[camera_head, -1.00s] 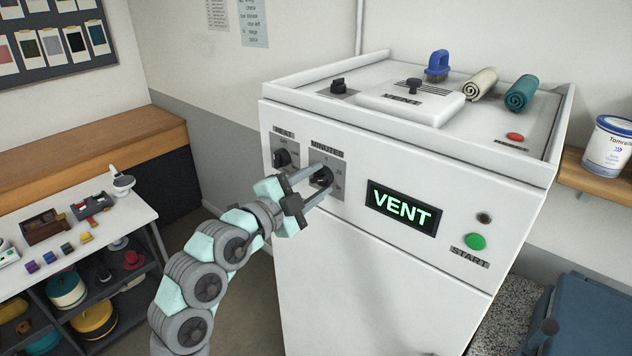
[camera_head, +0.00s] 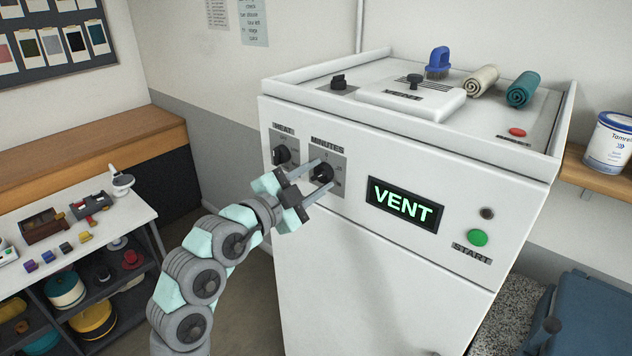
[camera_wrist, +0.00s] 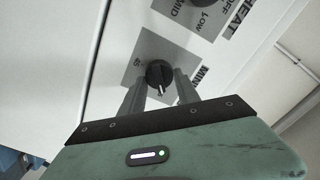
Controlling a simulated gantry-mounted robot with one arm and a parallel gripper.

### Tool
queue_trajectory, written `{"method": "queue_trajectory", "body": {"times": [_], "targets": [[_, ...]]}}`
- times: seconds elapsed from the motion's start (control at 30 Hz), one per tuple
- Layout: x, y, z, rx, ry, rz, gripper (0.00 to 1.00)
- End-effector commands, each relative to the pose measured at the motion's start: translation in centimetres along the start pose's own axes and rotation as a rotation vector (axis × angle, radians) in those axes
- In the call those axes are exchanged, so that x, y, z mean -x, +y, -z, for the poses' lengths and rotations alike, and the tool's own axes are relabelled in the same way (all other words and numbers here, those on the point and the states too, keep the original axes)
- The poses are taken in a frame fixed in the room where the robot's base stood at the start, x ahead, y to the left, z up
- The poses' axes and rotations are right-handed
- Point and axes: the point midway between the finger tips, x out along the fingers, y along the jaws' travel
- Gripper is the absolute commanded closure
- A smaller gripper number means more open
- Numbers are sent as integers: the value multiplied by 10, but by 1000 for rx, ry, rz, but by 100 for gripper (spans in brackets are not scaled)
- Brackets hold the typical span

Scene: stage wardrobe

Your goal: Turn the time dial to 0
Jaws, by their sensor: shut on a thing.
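The time dial (camera_head: 322,173) is a black knob on a grey plate labelled MINUTES, on the white machine's front. In the wrist view the dial (camera_wrist: 158,73) sits at the ends of my two fingers, one on each side of it. My gripper (camera_head: 322,174) reaches it from the lower left and is shut on the dial. A light pointer mark shows on the dial in the wrist view, pointing toward my gripper's palm. Most of the scale numbers are too small or covered to read.
The HEAT dial (camera_head: 281,155) is close by, left of the MINUTES plate. To the right are a lit VENT display (camera_head: 404,206) and a green START button (camera_head: 477,238). A brush (camera_head: 438,62) and rolled cloths (camera_head: 481,81) lie on the machine's top.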

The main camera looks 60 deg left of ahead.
Motion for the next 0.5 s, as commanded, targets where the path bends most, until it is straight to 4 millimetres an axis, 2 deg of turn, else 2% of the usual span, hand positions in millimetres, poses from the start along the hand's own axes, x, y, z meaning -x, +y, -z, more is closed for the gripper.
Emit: {"method": "queue_trajectory", "body": {"times": [0.5], "targets": [[0,-3,0,475,4,2,100]]}}
